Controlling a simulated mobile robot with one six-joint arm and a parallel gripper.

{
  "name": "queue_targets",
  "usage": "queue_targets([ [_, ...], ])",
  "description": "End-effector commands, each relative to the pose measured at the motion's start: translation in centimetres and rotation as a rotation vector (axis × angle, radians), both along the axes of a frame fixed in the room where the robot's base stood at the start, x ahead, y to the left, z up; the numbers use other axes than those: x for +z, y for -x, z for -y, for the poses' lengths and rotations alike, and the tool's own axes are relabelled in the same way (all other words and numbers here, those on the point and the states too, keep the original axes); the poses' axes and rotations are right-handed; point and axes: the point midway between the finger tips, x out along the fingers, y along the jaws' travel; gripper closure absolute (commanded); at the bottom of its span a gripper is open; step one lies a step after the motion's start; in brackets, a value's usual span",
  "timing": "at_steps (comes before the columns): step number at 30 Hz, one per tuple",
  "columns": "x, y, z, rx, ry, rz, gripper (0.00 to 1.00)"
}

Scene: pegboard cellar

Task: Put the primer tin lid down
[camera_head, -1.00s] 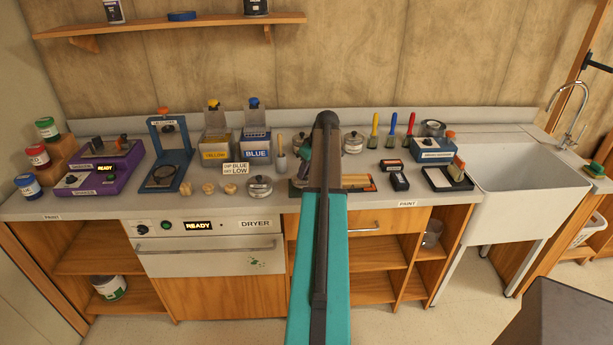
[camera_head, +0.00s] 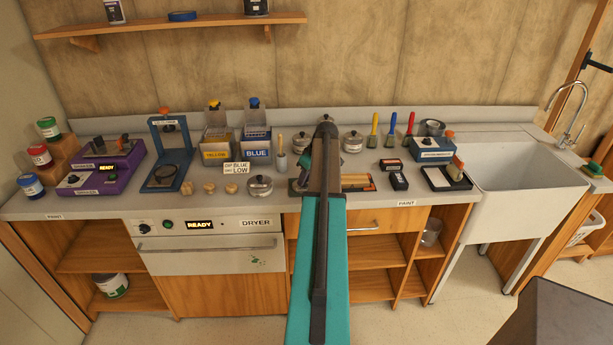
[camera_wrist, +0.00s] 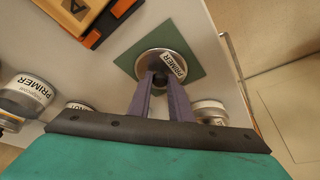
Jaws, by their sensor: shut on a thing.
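The primer tin lid (camera_wrist: 174,57) is a round silver disc with a white PRIMER label and a dark knob, seen in the wrist view. My gripper (camera_wrist: 159,78) is shut on its knob from above. The lid is over a green square mat (camera_wrist: 191,70), whose corners show around it. I cannot tell whether the lid touches the mat. A tin labelled PRIMER (camera_wrist: 25,97) stands at the left of the wrist view. In the head view my arm hides my gripper and the lid.
The bench edge is to the right in the wrist view. The sink (camera_head: 520,185) and dryer (camera_head: 210,240) flank my arm in the head view.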

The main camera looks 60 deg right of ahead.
Motion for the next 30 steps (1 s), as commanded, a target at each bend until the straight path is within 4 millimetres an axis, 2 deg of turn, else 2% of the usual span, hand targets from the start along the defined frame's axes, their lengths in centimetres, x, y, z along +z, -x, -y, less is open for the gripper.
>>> queue_targets([
  [10, -0.34, 0.02, 0.02, 0.000, 0.000, 0.000, 1.00],
  [11, -0.35, 0.03, 0.01, 0.000, 0.000, 0.000, 0.80],
  [14, -0.27, 0.03, 0.02, 0.000, 0.000, 0.000, 0.63],
  [30, 0.34, 0.25, 0.01, -0.001, 0.000, 0.000, 0.63],
])
